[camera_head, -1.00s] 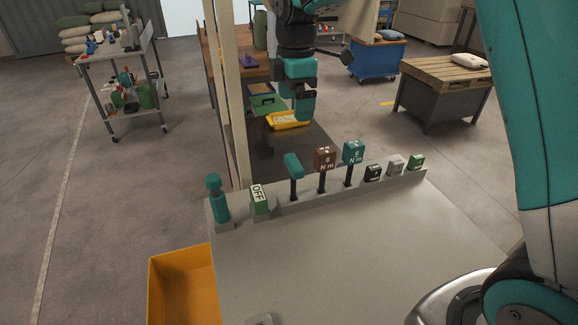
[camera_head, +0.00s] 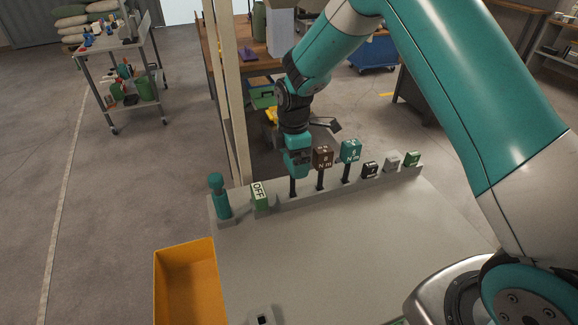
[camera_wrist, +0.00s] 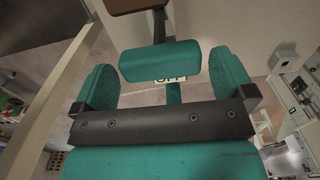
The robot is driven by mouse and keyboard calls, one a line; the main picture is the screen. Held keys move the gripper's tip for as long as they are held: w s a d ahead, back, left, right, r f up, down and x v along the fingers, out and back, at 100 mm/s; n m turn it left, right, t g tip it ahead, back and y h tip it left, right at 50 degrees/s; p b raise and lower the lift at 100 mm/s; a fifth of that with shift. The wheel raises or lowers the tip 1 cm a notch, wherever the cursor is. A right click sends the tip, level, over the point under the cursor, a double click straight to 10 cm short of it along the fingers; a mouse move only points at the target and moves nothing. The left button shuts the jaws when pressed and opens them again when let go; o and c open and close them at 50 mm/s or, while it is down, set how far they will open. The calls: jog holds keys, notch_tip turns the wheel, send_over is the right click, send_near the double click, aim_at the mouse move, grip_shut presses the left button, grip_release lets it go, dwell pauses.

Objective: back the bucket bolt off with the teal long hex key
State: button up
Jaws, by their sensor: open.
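The teal-handled key, which looks like the hex key, stands in the rack along the bench's far edge. In the head view my gripper (camera_head: 298,172) hides its handle, leaving the dark shaft (camera_head: 293,187) visible below. In the wrist view its plain teal handle (camera_wrist: 160,61) lies between my two open teal fingers, with a gap on each side. My gripper also shows in the wrist view (camera_wrist: 163,82), and nothing is clamped in it. I cannot make out the bucket bolt in either view.
Close right of the key stand a brown 8 Nm tool (camera_head: 322,158) and a teal 6 Nm tool (camera_head: 350,151). To its left are a green OFF block (camera_head: 260,196) and a teal upright tool (camera_head: 220,197). A pale post (camera_head: 232,100) rises behind. The bench top (camera_head: 330,245) is largely clear.

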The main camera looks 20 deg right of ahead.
jog(key=shift+f, duration=0.8)
jog(key=c, duration=0.8)
jog(key=shift+r, duration=0.1)
